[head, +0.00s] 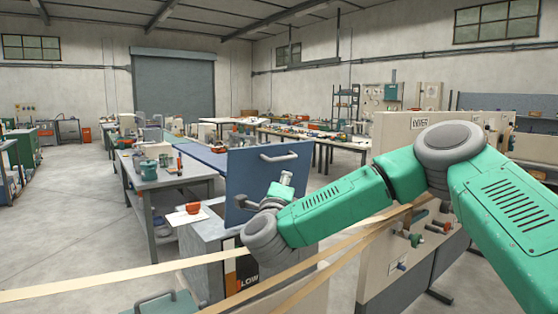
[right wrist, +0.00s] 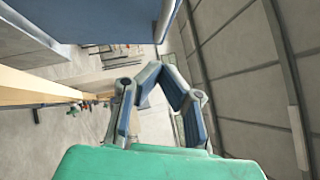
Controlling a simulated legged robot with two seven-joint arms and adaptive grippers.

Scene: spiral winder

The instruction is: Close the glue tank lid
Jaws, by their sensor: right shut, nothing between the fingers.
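The glue tank (head: 205,240) is a grey box in the middle of the head view. Its blue lid (head: 245,165) stands upright, with a grey bar handle (head: 279,156) near its top. My right gripper (head: 284,181) is in front of the lid, just below the handle in the picture. Whether it touches the lid, I cannot tell. In the right wrist view its fingers (right wrist: 160,74) meet at the tips with nothing between them, and the blue lid (right wrist: 90,20) fills the upper left. My left gripper is not in view.
Tan paper strips (head: 120,279) cross the foreground under my right arm. A red cup (head: 193,206) stands on a white sheet at the tank's left. A beige winder panel (head: 388,262) stands at the right.

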